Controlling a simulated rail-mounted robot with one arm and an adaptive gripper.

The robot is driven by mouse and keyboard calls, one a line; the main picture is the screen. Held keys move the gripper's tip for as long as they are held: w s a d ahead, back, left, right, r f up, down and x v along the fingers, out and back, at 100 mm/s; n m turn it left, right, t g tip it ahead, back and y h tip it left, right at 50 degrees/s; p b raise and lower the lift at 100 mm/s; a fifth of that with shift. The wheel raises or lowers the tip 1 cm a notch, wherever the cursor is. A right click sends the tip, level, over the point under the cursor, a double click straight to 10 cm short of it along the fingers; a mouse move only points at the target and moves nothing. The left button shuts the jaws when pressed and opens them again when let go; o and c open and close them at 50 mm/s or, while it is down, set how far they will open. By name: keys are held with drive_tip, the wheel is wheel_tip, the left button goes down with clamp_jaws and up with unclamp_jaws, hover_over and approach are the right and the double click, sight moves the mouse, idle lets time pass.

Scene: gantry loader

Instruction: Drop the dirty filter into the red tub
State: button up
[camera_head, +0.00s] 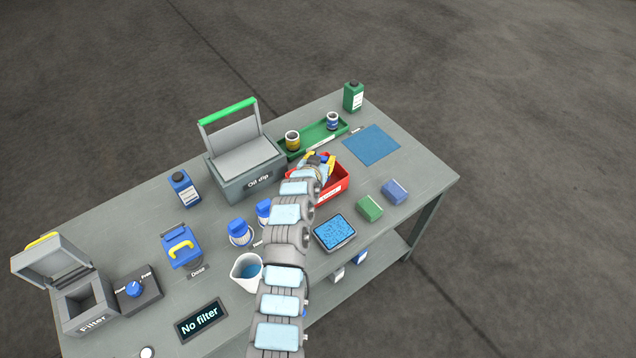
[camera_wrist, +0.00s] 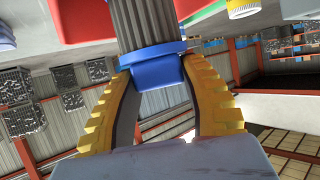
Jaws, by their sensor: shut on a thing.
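My gripper (camera_head: 318,163) is at the red tub (camera_head: 333,192), over or at its back part in the head view. In the wrist view its two yellow fingers (camera_wrist: 155,100) are shut on the dirty filter (camera_wrist: 146,25), which has a grey pleated body and a blue end. The filter is mostly hidden by my arm in the head view. Red surfaces, likely the tub (camera_wrist: 85,18), show beside the filter in the wrist view. I cannot tell whether the filter's far end is above the tub's rim or inside it.
The green tray (camera_head: 306,150) with two cans stands right behind the tub. The Oil dip box (camera_head: 247,178) has its lid raised, left of my gripper. A blue-filled tray (camera_head: 334,232) and green and blue blocks (camera_head: 370,208) lie in front. A blue mat (camera_head: 371,145) lies right.

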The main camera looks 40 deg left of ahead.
drive_tip(key=o, duration=1.2)
drive_tip(key=shift+o, duration=0.2)
drive_tip(key=v, duration=1.2)
